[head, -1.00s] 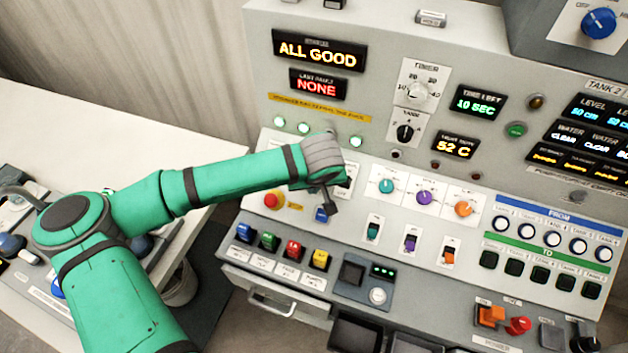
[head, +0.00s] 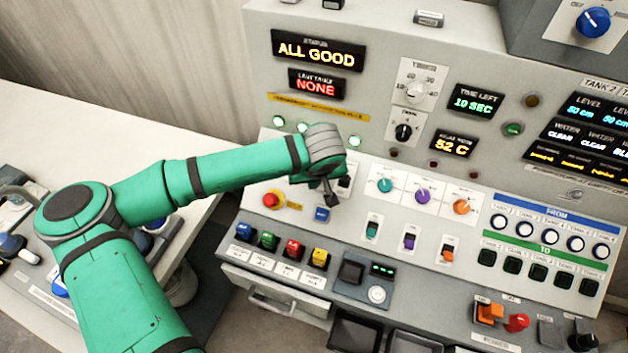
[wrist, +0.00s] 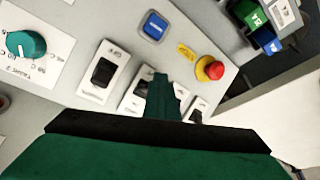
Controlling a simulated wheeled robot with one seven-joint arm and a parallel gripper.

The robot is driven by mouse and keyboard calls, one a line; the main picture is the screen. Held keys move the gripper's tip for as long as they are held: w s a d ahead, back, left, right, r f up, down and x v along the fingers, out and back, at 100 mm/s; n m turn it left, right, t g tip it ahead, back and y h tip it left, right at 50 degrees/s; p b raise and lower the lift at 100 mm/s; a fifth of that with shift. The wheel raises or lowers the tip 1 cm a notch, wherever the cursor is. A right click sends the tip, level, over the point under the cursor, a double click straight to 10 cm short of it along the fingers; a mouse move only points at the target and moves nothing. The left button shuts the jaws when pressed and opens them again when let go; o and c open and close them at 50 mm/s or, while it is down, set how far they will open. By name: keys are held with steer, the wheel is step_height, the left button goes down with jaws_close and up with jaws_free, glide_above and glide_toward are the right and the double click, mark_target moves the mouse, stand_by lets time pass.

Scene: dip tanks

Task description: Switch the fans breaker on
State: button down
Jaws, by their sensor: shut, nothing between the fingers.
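Black rocker switches on white plates stand in a row in the wrist view: one clear at the left (wrist: 103,72), one partly behind my fingers (wrist: 140,92), and one at the right (wrist: 195,115). Their labels are too blurred to tell which is the fans breaker. My gripper (wrist: 165,92) is shut and empty, in front of the middle of this row. In the head view my gripper (head: 331,198) points down at the sloped panel, beside a dark switch (head: 344,183). My wrist hides the rest of the row there.
Teal (head: 384,185), purple and orange knobs are to the right. The status display (head: 318,51) reads ALL GOOD.

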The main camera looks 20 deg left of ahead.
steer(key=shift+w+r, duration=0.2)
steer(key=shift+w, duration=0.45)
steer(key=shift+w+f, duration=0.2)
steer(key=shift+w, duration=0.1)
steer(key=shift+s+r, duration=0.3)
steer(key=shift+s, duration=0.5)
steer(key=shift+s+r, duration=0.35)
steer(key=shift+s, duration=0.4)
steer(key=shift+s+r, duration=0.3)
steer(key=shift+s, duration=0.5)
steer(key=shift+a, duration=0.1)
